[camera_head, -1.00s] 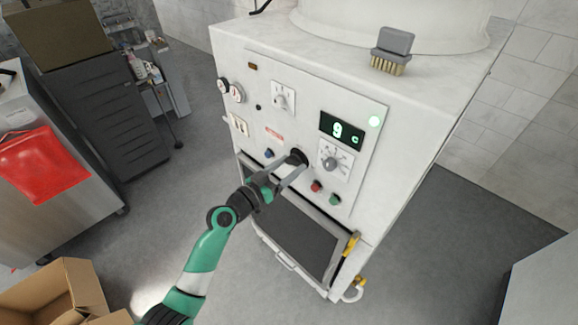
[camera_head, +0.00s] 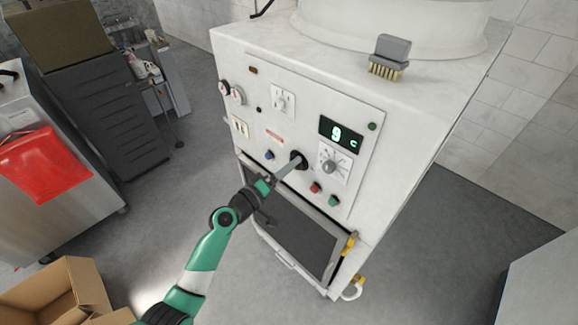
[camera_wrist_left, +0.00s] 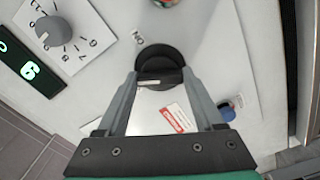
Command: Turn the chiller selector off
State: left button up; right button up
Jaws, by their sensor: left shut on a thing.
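The chiller selector is a round black knob (camera_head: 304,159) on the washer's white front panel, left of a grey numbered dial. It also shows in the left wrist view (camera_wrist_left: 160,62), with a short white mark on its edge. My left gripper (camera_head: 297,165) reaches it from the lower left and is shut on it. In the left wrist view the two fingers (camera_wrist_left: 160,84) lie on either side of the knob. The indicator lamp (camera_head: 372,127) at the panel's upper right is dark. My right gripper is not in view.
The green display (camera_head: 341,133) reads 9 C. The numbered dial (camera_head: 329,166), a red button (camera_head: 315,187) and a green button (camera_head: 334,200) sit close to the right. A blue button (camera_head: 269,154) is to the left. A brush (camera_head: 390,58) lies on the washer top.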

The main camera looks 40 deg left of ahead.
pick_arm(q)
jog(key=n+p, duration=0.1)
jog(key=n, duration=0.4)
jog(key=shift+n, duration=0.3)
dwell(0.4)
jog(key=o, duration=1.4)
jog(key=s+p, duration=0.2)
jog(key=s, duration=0.9)
jog(key=shift+s, duration=0.3)
